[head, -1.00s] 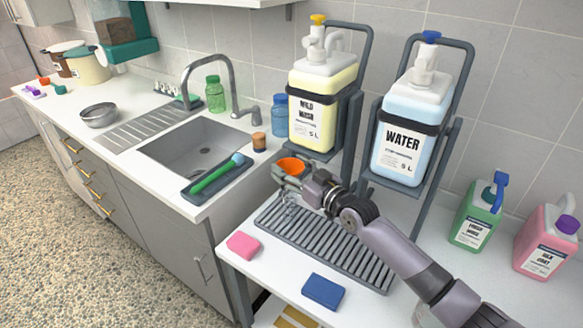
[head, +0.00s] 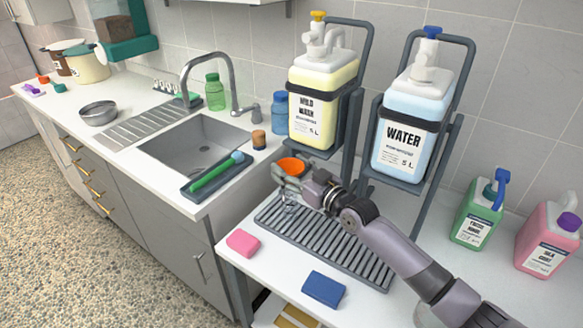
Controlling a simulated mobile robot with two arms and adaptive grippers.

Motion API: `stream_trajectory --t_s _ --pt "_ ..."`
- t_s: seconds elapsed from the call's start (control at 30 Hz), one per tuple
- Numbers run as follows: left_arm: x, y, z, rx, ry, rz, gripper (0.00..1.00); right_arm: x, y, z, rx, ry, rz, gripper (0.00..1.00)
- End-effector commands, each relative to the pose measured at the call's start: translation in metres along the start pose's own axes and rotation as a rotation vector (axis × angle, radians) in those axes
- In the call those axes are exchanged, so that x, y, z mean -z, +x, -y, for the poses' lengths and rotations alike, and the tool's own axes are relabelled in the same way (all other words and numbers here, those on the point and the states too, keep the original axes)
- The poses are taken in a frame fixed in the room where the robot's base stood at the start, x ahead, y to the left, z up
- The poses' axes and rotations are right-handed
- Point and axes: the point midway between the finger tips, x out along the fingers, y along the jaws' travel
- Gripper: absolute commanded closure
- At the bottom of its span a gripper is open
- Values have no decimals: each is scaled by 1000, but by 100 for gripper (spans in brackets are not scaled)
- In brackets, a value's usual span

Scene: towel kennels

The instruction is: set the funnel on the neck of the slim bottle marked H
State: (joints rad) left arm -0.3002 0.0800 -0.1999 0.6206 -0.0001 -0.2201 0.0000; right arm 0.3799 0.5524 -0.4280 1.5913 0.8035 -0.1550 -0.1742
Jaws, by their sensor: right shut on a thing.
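An orange funnel (head: 291,166) shows at the tip of my right gripper (head: 284,178), which is shut on it above the left end of the grey drip rack. Below the funnel, a clear, slim bottle (head: 289,202) stands on the rack, partly hidden by my gripper. Whether the funnel's stem is in the bottle's neck is too small to tell. No letter H is readable on the bottle. My left gripper is not in view.
The slatted drip rack (head: 345,250) lies under my right arm. A yellow jug (head: 322,95) and a WATER jug (head: 408,125) hang on stands behind it. A pink sponge (head: 243,243) and a blue sponge (head: 323,290) lie in front. The sink (head: 200,150) is left.

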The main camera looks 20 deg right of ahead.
Motion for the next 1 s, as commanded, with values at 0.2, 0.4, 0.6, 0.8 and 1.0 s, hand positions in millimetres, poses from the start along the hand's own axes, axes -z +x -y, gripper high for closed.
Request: stream_trajectory --t_s 0.2,0.4,0.6,0.8,1.0 --pt "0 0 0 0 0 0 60 0 0 0 0 -1 0 58" --pt "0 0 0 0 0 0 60 0 0 0 0 0 0 34" --pt "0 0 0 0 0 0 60 0 0 0 0 0 0 21" --pt "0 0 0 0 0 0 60 0 0 0 0 0 0 18" --pt "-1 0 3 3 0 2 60 -1 -3 0 0 0 1 18"
